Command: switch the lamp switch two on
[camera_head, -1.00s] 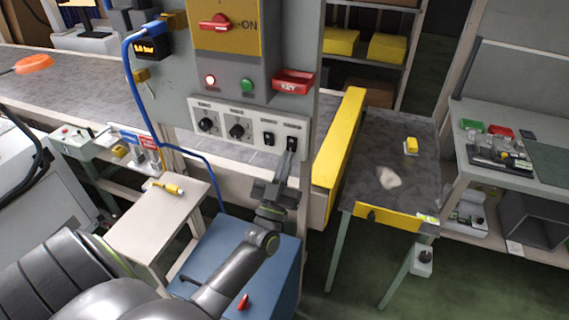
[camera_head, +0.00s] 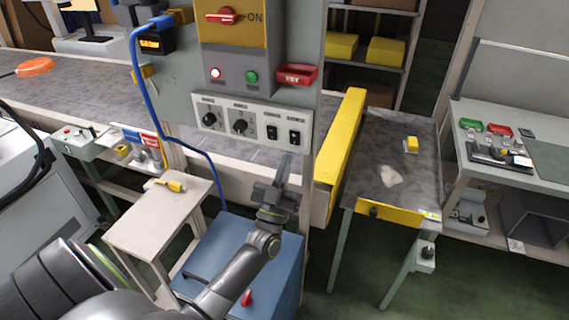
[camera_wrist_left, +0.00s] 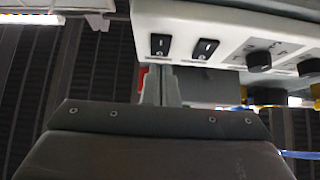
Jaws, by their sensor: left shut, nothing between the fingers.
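A white switch panel (camera_head: 252,128) on the grey cabinet carries two black knobs and two black rocker switches side by side. The left rocker (camera_head: 272,133) and the right rocker (camera_head: 294,138) are both uncovered; their labels are too small to read. In the wrist view the right rocker (camera_wrist_left: 160,45) is nearest my fingers and the other rocker (camera_wrist_left: 207,49) is beside it. My left gripper (camera_head: 285,160) is shut and empty, just below the right rocker and apart from it. Its fingertips (camera_wrist_left: 160,72) also show in the wrist view. My right gripper is out of view.
A yellow barrier (camera_head: 340,150) stands close on the right. A blue cable (camera_head: 140,90) runs down the cabinet's left side.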

